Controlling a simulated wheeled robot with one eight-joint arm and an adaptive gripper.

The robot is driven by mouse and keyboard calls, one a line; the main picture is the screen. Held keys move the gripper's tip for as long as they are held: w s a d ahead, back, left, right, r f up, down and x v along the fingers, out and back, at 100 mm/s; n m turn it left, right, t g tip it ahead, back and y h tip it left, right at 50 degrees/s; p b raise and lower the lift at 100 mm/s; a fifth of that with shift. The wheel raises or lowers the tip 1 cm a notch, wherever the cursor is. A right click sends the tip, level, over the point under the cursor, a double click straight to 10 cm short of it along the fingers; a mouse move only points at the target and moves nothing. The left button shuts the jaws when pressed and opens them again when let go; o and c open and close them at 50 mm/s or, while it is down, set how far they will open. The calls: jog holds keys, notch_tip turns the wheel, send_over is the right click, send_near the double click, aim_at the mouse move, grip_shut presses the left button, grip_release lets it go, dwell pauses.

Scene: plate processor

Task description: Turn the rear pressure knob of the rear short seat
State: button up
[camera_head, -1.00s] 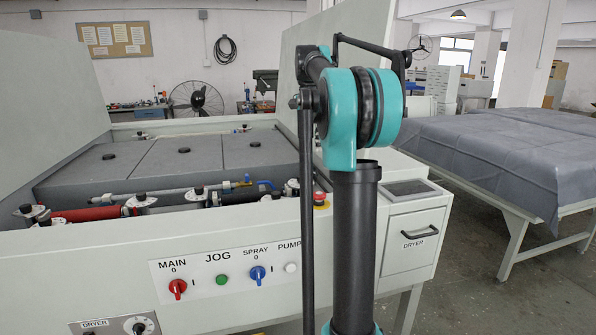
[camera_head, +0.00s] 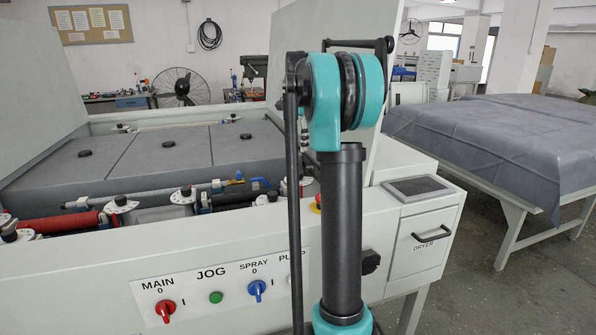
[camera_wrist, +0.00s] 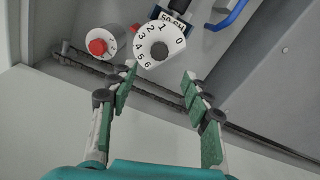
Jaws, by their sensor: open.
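My gripper (camera_wrist: 160,71) is open and empty in the wrist view, with its two green-padded fingers apart. In the head view, several white dials with black knobs, such as one (camera_head: 120,201), stand along the rollers. My arm hides part of that row and the gripper. I cannot tell which dial there matches the wrist view.
A red-tipped round fitting (camera_wrist: 97,46) sits left of the dial, and a blue bent handle (camera_wrist: 229,16) lies to its right. A dark rod runs under the fingers. The raised covers (camera_head: 40,85) flank the machine. A cloth-covered table (camera_head: 500,140) stands right.

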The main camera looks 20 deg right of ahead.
aim_at(298, 173)
notch_tip(298, 173, down, 11)
jog(key=shift+r, duration=0.15)
dwell(0.4)
grip_shut()
